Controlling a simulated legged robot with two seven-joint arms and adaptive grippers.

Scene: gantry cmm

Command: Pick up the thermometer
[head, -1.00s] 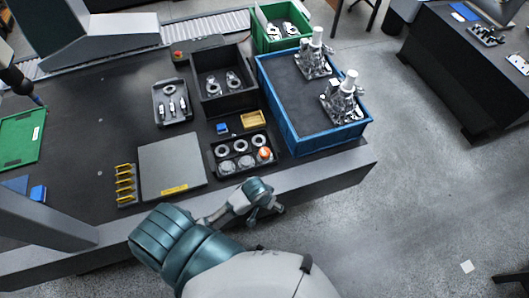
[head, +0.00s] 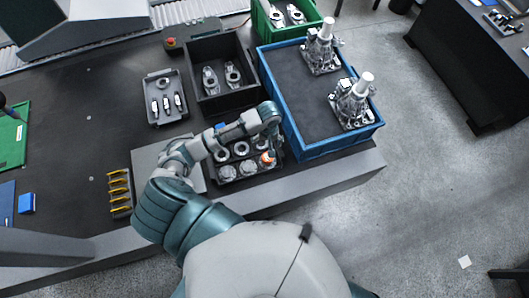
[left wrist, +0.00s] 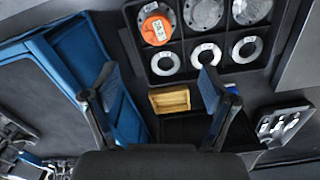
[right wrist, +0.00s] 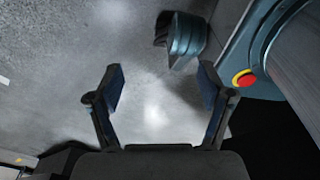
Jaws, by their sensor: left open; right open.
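The thermometer seems to be the orange round piece with a small white display (left wrist: 157,24), in a corner compartment of a black divided tray (left wrist: 190,41). In the head view the orange piece (head: 267,160) sits in the tray's front right compartment. My left gripper (head: 272,142) is over the tray's right end, partly hidden by its own wrist. In the left wrist view its fingers (left wrist: 160,82) are spread and empty, with the orange piece beyond the tips. My right gripper (right wrist: 160,88) is open and empty above the grey floor, outside the head view.
The tray also holds several metal rings and discs. A blue crate (head: 293,140) with two metal assemblies stands close to the right. A small yellow tray (left wrist: 170,100) lies beside the divided tray. A black bin (head: 222,98) stands behind.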

